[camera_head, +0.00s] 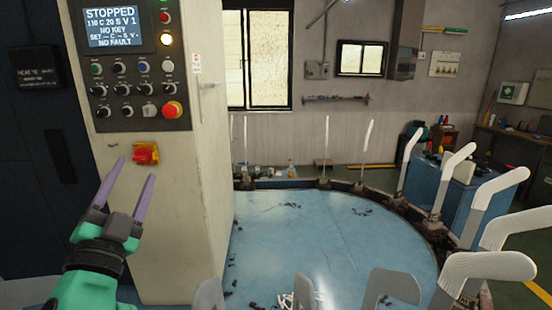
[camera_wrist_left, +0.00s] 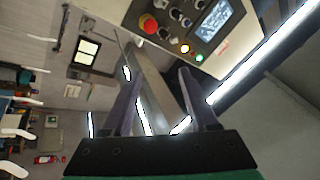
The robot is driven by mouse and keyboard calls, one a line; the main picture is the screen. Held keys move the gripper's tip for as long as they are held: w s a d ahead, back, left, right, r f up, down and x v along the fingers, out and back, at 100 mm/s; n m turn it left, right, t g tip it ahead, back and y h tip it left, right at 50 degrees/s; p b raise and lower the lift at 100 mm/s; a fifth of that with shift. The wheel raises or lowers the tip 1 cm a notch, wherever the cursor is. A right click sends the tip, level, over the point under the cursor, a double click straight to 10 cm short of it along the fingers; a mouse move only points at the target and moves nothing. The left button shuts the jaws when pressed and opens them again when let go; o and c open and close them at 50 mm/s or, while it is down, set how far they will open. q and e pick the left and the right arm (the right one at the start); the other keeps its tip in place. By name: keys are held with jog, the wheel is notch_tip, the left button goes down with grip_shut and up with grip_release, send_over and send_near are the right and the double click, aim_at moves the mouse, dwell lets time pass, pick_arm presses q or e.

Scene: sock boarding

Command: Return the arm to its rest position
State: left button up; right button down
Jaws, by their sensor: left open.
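My left gripper (camera_head: 137,168) is raised in front of the pale machine cabinet (camera_head: 212,200), at the lower left of the head view. Its two purple fingers are spread apart with nothing between them. The fingertips appear just below a red rotary switch on a yellow plate (camera_head: 146,154); contact cannot be made out. In the left wrist view the open fingers (camera_wrist_left: 155,72) point toward the cabinet, with the control panel (camera_wrist_left: 196,22) beyond them. My right gripper is not in view.
The head-view control panel (camera_head: 125,80) reads STOPPED, NO KEY and NO FAULT; its white lamp is lit. A round blue table (camera_head: 330,235) is ringed by upright white sock boards (camera_head: 490,200), several with ribbed socks. A dark cabinet (camera_head: 40,180) stands at the left.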

pick_arm(q)
jog(key=a+f+n+g+y, duration=0.2)
jog(key=f+n+g, duration=0.1)
jog(key=f, duration=0.5)
jog(key=a+f+n+g+y, duration=0.15)
jog(key=f+g, duration=0.25)
jog(key=f, duration=0.4)
jog(key=s+d+f+n+g+h, duration=0.1)
jog(key=s+f+g, duration=0.3)
jog(key=f, duration=0.5)
jog(key=s+f+n+g+h, duration=0.1)
jog(key=s+f+n+g, duration=0.15)
jog(key=f, duration=0.65)
jog(key=s+d+f+g+h, duration=0.1)
jog(key=s+d+f+g, duration=0.2)
jog(key=s+f, duration=0.3)
jog(key=s+d+f+g+h, duration=0.2)
jog(key=s+f+g, duration=0.2)
jog(key=s+f, duration=0.15)
notch_tip(320, 180, down, 20)
jog(key=s, duration=0.2)
jog(key=s+a+f+m+g, duration=0.1)
jog(key=s+a+f+g, duration=0.1)
jog(key=s+f, duration=1.4)
jog(key=shift+s+a, duration=0.6)
jog(key=shift+s, duration=0.1)
jog(key=shift+c, duration=0.3)
